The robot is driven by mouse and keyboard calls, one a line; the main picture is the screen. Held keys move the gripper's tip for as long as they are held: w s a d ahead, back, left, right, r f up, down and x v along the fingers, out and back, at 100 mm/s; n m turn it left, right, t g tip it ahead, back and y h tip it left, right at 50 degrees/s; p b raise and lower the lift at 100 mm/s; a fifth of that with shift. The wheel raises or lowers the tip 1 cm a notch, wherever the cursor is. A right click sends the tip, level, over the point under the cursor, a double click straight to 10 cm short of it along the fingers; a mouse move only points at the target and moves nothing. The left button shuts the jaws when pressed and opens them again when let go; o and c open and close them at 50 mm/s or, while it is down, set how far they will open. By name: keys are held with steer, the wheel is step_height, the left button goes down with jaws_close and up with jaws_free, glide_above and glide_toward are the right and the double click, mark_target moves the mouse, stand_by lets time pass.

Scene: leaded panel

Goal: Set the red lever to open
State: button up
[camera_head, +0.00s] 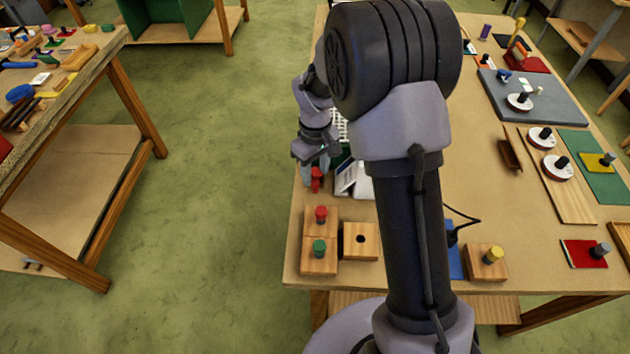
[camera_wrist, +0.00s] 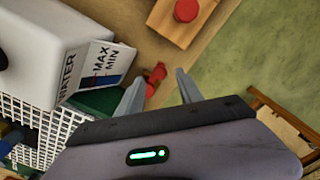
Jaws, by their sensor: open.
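The red lever (camera_head: 316,180) is a small red piece near the table's left edge, just below my gripper in the head view. In the wrist view the red lever (camera_wrist: 156,76) shows beyond and between my fingertips, beside a dark green part. My gripper (camera_head: 318,163) is open, pointing down; its two fingers also show in the wrist view (camera_wrist: 158,84). I see no contact with the lever. Whether the lever stands at open or shut cannot be read here.
A white box marked WATER, MAX and MIN (camera_wrist: 55,58) stands close to the lever, with a white grid (camera_wrist: 32,130) beside it. A wooden block with a red knob (camera_head: 321,215) is nearby. The floor (camera_head: 220,200) left of the table is clear.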

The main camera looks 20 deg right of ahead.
mark_target(315, 182)
step_height(315, 182, down, 3)
steer(key=shift+f, duration=0.15)
steer(key=shift+c, duration=0.2)
jaws_close()
